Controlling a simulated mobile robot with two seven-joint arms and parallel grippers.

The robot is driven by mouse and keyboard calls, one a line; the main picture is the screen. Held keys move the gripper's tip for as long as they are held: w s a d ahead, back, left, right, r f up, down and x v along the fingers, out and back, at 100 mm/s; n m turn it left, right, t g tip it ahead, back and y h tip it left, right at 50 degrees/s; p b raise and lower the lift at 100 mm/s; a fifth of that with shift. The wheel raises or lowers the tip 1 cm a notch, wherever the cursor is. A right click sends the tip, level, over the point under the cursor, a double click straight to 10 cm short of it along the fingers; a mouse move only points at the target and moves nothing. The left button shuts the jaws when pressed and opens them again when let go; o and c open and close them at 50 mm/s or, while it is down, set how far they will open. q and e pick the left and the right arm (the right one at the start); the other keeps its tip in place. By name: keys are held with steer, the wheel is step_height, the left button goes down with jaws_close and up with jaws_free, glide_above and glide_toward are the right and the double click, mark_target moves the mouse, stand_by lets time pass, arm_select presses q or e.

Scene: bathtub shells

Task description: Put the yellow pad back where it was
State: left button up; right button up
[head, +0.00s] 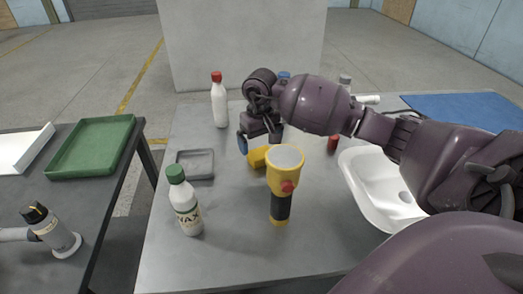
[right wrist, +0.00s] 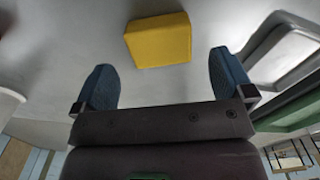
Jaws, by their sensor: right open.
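The yellow pad (head: 257,157) lies on the grey table, partly hidden behind a yellow flashlight (head: 284,175) in the head view. In the right wrist view the whole pad (right wrist: 158,40) shows as a yellow block on the bare surface, beyond the fingertips and between their lines. My right gripper (head: 260,140) is open and empty, just behind the pad and apart from it. Its two blue fingers also show spread wide in the right wrist view (right wrist: 164,82). My left gripper is not in view.
A small grey tray (head: 195,165) is empty left of the pad. A green-capped bottle (head: 185,203) stands in front of it, a red-capped white bottle (head: 219,102) behind. A white basin (head: 372,190) is at right. A green tray (head: 92,147) sits on the left table.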

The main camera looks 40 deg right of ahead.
mark_target(260, 152)
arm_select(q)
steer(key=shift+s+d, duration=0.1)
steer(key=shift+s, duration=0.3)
arm_select(e)
step_height(260, 152, up, 8)
steer(key=shift+f, duration=0.15)
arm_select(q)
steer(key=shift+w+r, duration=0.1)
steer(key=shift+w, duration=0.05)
